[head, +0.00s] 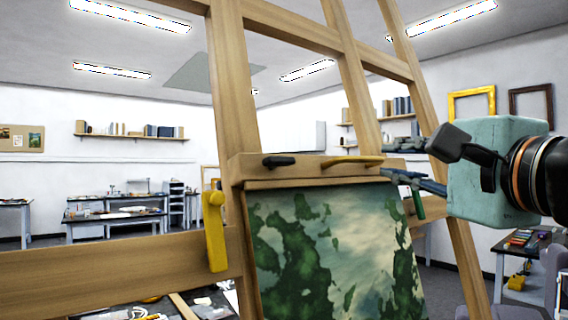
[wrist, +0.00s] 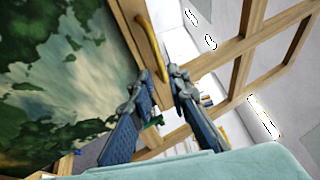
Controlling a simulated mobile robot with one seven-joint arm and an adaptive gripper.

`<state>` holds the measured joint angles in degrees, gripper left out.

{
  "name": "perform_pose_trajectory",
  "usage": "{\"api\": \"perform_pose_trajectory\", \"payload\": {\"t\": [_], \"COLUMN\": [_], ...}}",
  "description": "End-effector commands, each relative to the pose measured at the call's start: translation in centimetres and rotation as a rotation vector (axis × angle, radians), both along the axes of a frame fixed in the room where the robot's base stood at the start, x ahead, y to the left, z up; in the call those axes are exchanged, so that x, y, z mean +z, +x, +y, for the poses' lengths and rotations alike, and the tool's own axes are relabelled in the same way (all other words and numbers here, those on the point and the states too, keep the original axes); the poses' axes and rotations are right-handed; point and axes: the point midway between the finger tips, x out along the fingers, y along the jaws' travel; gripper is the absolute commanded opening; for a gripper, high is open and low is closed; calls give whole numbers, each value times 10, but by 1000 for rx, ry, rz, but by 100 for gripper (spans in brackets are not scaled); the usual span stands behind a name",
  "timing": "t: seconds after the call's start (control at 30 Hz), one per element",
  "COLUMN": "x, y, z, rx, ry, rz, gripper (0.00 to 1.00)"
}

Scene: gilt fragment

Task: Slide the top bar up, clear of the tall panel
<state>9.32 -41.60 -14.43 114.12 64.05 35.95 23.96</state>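The top bar (head: 305,170) is a wooden bar across the upper edge of the tall panel (head: 335,250), painted in green and pale cloud tones. The bar carries a yellow curved handle (head: 352,161) and a black knob (head: 278,161). The panel fills the left of the wrist view (wrist: 50,80), with the yellow handle (wrist: 151,45) beyond the fingers. My gripper (head: 385,158) comes in from the right, at the handle's right end. Its two fingers are apart in the wrist view (wrist: 155,73), with the handle's near end around the gap; contact cannot be told.
The wooden easel frame (head: 232,90) rises around the panel, with slanting posts (head: 350,75) behind the bar. A yellow lever (head: 215,230) sits on the left post. A green part (head: 417,205) is below my fingers. Desks (head: 115,217) stand far back.

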Motion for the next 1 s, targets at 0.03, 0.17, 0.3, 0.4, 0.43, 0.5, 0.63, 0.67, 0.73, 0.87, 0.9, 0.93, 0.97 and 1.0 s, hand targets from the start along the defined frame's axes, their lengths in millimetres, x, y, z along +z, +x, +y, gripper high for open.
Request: {"api": "perform_pose_trajectory", "payload": {"t": [0.03,0.17,0.3,0.4,0.43,0.5,0.63,0.67,0.73,0.87,0.9,0.93,0.97,1.0], "x": [0,1,3,4,4,5,5,5,5,5,5,5,5,5], "y": [10,35,59,73,76,82,89,90,91,91,91,90,90,90], "z": [2,8,13,15,16,18,19,19,19,19,19,19,19,19], "rx": [2,3,2,2,1,2,2,2,2,1,1,1,1,1], "ry": [0,-2,-2,-3,-3,-4,-4,-4,-4,-4,-4,-4,-4,-4], "rz": [5,7,6,5,5,4,3,3,3,3,3,3,3,3], "gripper": [16,16,16,16,16,16,16,16,16,16,16,16,12,8]}}
